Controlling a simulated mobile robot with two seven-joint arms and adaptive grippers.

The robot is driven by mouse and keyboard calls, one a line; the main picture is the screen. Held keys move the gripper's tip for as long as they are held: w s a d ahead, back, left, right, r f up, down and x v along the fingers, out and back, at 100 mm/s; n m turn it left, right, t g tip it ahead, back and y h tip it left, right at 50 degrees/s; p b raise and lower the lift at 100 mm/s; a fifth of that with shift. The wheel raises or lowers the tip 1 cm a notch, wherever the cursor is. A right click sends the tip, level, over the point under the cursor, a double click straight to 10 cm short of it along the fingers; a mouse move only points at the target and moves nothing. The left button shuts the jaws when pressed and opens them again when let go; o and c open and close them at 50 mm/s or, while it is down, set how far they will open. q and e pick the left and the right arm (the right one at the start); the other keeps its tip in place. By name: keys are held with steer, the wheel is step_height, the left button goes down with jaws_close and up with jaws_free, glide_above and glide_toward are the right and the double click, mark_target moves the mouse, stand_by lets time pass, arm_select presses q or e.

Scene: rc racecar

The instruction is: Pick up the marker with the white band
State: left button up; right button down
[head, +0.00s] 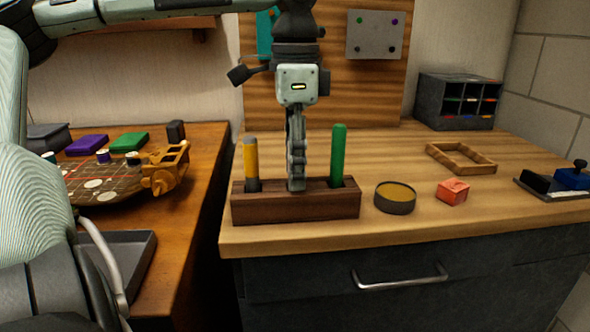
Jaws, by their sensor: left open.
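A dark wooden holder (300,208) stands at the left front of the light wooden worktop. A yellow marker (251,160) with a grey top and dark lower end stands upright in its left part. A plain green marker (338,155) stands upright in its right part. My left gripper (296,184) points straight down between these two, its fingertips at the middle of the holder. It is open, seen edge-on. Whatever is at the middle slot is hidden by the fingers. I cannot make out a white band on any marker. My right gripper is not in view.
Right of the holder lie a round tin (395,198), a red block (453,190), a wooden frame (461,158) and a blue tool (571,178). A dark compartment organizer (457,101) stands at the back. A lower brown table (200,180) is on the left, across a gap.

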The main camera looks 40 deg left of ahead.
arm_select(q)
jaws_close()
steer(key=shift+r, duration=0.15)
